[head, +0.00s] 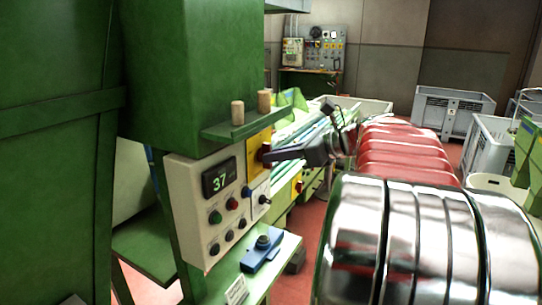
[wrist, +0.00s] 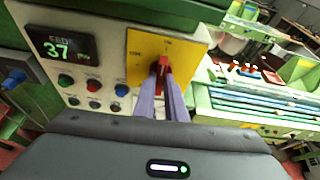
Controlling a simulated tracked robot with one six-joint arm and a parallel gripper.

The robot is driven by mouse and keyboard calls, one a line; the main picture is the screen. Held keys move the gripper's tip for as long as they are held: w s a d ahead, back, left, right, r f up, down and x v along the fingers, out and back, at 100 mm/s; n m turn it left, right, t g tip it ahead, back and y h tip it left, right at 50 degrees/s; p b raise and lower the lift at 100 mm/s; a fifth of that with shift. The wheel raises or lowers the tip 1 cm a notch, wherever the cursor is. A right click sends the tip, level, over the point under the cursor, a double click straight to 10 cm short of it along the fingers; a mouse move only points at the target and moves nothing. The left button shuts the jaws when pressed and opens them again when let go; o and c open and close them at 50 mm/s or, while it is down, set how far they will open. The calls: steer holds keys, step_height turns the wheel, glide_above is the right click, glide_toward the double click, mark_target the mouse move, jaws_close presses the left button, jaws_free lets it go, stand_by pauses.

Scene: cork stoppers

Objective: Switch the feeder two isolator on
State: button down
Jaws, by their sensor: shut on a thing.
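The isolator is a red handle (wrist: 163,63) on a yellow plate (wrist: 142,60) at the right side of the pale control panel (wrist: 62,22). In the head view the yellow plate (head: 257,143) is partly behind my gripper. My gripper (head: 270,156) reaches in from the right to the plate. In the wrist view its two purple-grey fingers (wrist: 163,84) are closed on the red handle, one on each side. The handle looks roughly upright in that view. The small lettering on the plate is too blurred to read surely.
The panel has a display (head: 218,178) reading 37, with several buttons and knobs below. Two corks (head: 238,113) (head: 264,101) stand on a green ledge (head: 240,130) above. A blue device (head: 262,252) sits on the green shelf below. Grey crates (head: 452,105) stand far right.

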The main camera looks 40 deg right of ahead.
steer(key=shift+d+f+m, duration=0.1)
steer(key=shift+f+m, duration=0.05)
steer(key=shift+m, duration=0.15)
steer(key=c, duration=1.8)
jaws_free()
steer(key=shift+s, duration=0.1)
steer(key=v, duration=1.3)
steer(key=shift+d+r, duration=0.3)
steer(key=shift+s, duration=0.1)
